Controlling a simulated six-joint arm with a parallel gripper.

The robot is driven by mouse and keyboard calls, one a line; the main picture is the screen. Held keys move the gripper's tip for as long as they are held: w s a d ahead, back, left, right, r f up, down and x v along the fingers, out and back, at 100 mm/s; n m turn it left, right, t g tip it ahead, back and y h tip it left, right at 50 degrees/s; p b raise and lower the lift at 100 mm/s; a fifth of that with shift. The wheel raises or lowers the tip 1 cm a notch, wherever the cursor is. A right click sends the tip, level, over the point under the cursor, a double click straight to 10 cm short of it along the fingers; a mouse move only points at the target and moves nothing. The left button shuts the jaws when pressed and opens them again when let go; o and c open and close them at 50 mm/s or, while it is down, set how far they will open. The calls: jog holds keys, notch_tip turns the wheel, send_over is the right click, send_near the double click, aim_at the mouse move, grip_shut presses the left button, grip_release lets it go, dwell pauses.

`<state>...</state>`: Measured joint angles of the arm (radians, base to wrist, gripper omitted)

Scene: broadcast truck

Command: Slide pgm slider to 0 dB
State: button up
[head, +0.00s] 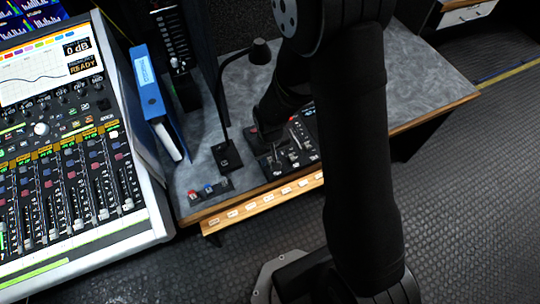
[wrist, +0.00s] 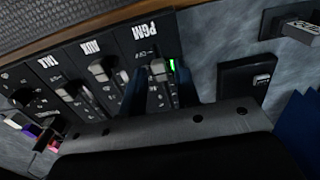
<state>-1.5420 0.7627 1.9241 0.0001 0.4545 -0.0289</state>
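The fader panel (wrist: 85,75) is black with three strips lettered TALK, AUX and PGM, seen upside down in the wrist view. The PGM slider (wrist: 158,68) has a grey knob, with a small green light lit beside it. Its scale marks are too small to read. My gripper (wrist: 161,88) has its two dark fingers apart, one on each side of the PGM strip, with gaps to the knob. I cannot tell how deep the fingertips reach. In the head view the panel (head: 294,153) sits on the grey desk, and my arm hides part of it and most of the gripper.
A mixing console (head: 75,195) with many faders stands left of a blue binder (head: 148,85). A gooseneck microphone (head: 227,153) rises from the desk beside the panel. Small red and blue buttons (head: 208,189) lie near the front edge. Open grey desk (head: 425,75) extends to the right.

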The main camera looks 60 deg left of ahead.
grip_shut()
jog(key=shift+a, duration=2.75)
jog(key=shift+o, duration=1.2)
grip_release()
